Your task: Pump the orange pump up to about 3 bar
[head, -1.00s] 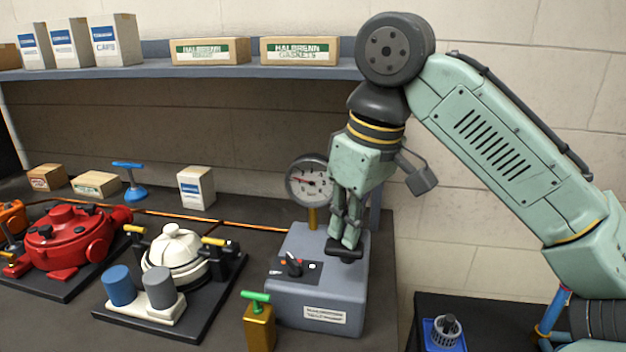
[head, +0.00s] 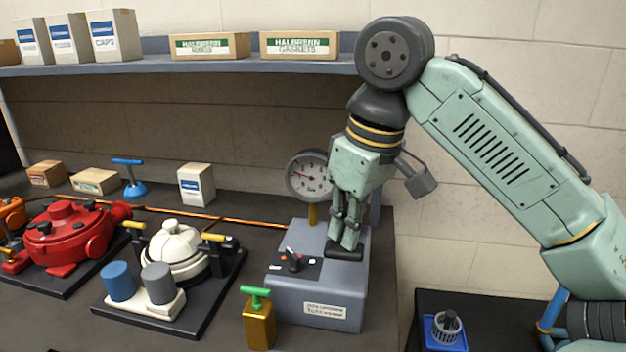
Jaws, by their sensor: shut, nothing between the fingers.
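An orange device (head: 11,214), cut off by the left edge, is the only clearly orange machine in view; I cannot tell whether it is the pump. A grey box-shaped unit (head: 318,291) has a black selector knob, a white label and a round dial gauge (head: 309,175) behind it. The gauge's needle points left; its exact reading is too small to tell. My gripper (head: 346,242) is shut and empty, pointing down. Its fingertips are at the black bar (head: 343,254) on top of the grey unit, seemingly touching it.
A gold block with a green T-handle (head: 259,320) stands in front of the grey unit. Left are a white motor (head: 177,249), a red motor (head: 66,238) and a blue T-handle (head: 130,176). A shelf (head: 200,66) hangs above.

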